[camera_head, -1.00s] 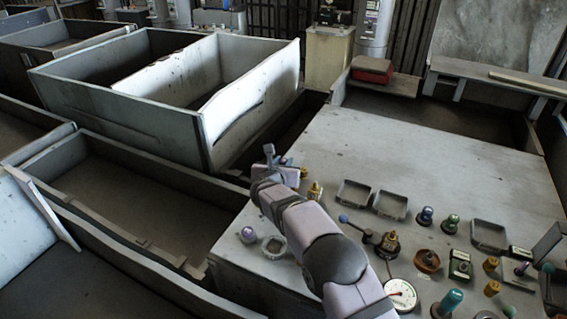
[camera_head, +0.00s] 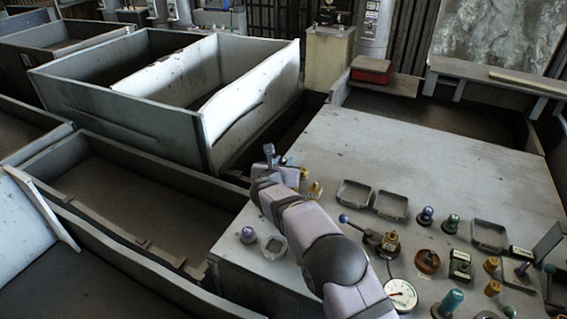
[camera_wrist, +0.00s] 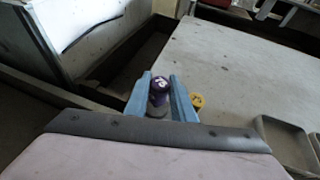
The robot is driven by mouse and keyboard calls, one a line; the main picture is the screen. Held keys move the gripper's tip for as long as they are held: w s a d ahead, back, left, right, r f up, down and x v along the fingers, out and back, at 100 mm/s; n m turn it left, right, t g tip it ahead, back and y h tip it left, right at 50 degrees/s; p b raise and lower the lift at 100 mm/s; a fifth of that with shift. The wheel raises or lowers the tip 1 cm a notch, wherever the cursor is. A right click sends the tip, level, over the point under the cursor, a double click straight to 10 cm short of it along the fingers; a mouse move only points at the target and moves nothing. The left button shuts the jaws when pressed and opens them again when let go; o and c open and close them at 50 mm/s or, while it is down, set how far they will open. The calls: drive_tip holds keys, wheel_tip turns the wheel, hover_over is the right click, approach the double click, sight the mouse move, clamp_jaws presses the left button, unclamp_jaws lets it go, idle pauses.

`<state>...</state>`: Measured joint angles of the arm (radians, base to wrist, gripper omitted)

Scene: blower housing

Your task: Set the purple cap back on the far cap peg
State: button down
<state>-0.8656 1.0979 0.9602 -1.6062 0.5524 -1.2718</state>
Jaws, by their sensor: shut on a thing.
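The purple cap (camera_wrist: 159,83), with a light mark on its top, sits between the two blue fingers of my gripper (camera_wrist: 160,92) in the wrist view. The fingers are closed on its sides. A grey part (camera_wrist: 157,111) shows just below the cap; I cannot tell whether the cap touches a peg. The far cap peg itself cannot be made out. In the head view my arm hides most of the gripper and the cap, near the far left edge of the grey worktop (camera_head: 390,150).
A yellow cap (camera_wrist: 197,101) stands close to the right finger. Another purple-topped knob (camera_head: 248,234) and a grey ring (camera_head: 274,247) are at the near left of the worktop. Shallow trays (camera_head: 354,193) lie to the right. The worktop's far part is bare.

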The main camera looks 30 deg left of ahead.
drive_tip(key=shift+f+b, duration=0.9)
drive_tip(key=c, duration=1)
unclamp_jaws()
drive_tip(key=shift+r, duration=0.1)
drive_tip(key=shift+r+p, duration=2.9)
drive_tip(key=shift+r, duration=0.75)
